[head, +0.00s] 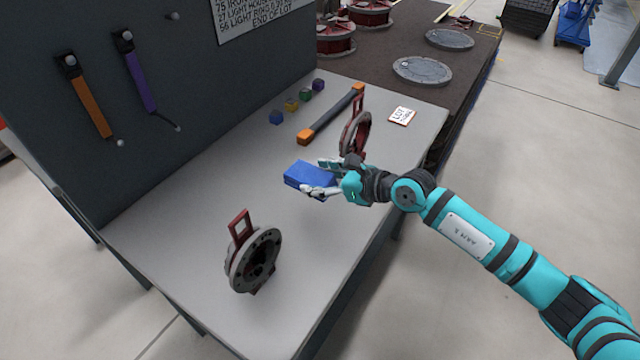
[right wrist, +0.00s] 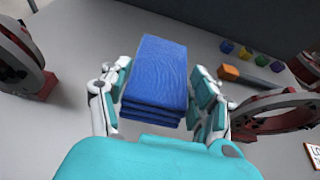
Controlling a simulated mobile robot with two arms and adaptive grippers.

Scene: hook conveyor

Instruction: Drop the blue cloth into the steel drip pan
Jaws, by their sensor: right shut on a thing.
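The blue cloth (head: 308,176) is a folded, layered block over the middle of the grey bench. In the right wrist view the blue cloth (right wrist: 158,70) sits between both fingers, its stacked folds facing the palm. My right gripper (head: 316,178) is shut on the cloth, with one finger along each side. I cannot tell for sure whether the cloth touches the bench top. I cannot make out a steel drip pan in either view. My left gripper is not in view.
On the grey bench (head: 190,240) stand a near red-and-grey flanged part (head: 255,258) and another red ring part (head: 357,132) close behind my gripper. An orange-ended bar (head: 330,115), small coloured cubes (head: 291,104) and a tag (head: 402,116) lie farther back. A dark tool board (head: 180,70) walls the left.

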